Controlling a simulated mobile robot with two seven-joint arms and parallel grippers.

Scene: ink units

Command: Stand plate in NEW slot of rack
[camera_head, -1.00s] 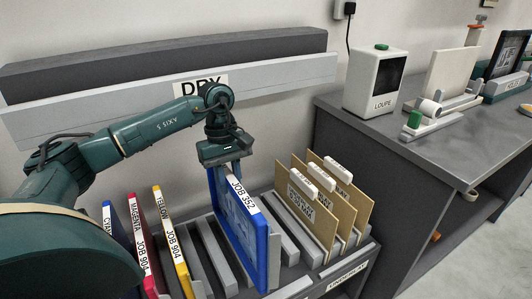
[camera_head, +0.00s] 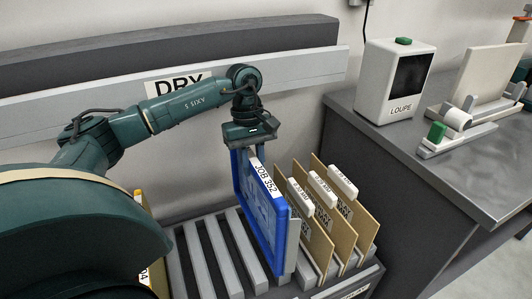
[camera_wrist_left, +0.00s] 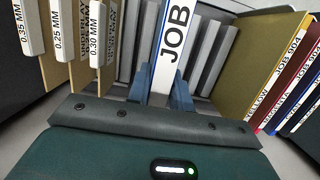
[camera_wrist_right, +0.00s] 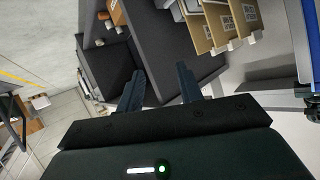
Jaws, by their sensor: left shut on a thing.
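The plate (camera_head: 262,215) has a blue frame and a white JOB 352 label along its top edge. It stands upright over the grey slatted rack (camera_head: 196,262), just left of the tan cards. I cannot tell whether its lower edge is seated in a slot. My left gripper (camera_head: 250,150) is above it, shut on its top edge; the left wrist view shows the label (camera_wrist_left: 173,45) between the fingers. No NEW label is readable. My right gripper (camera_wrist_right: 158,88) shows only in the right wrist view, open and empty.
Several tan cards (camera_head: 327,235) with white tabs fill the rack's right side. A yellow-edged plate (camera_head: 141,196) is mostly hidden behind my left arm. A DRY ledge (camera_head: 300,75) runs along the wall. A bench with a LOUPE box (camera_head: 392,85) stands at right.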

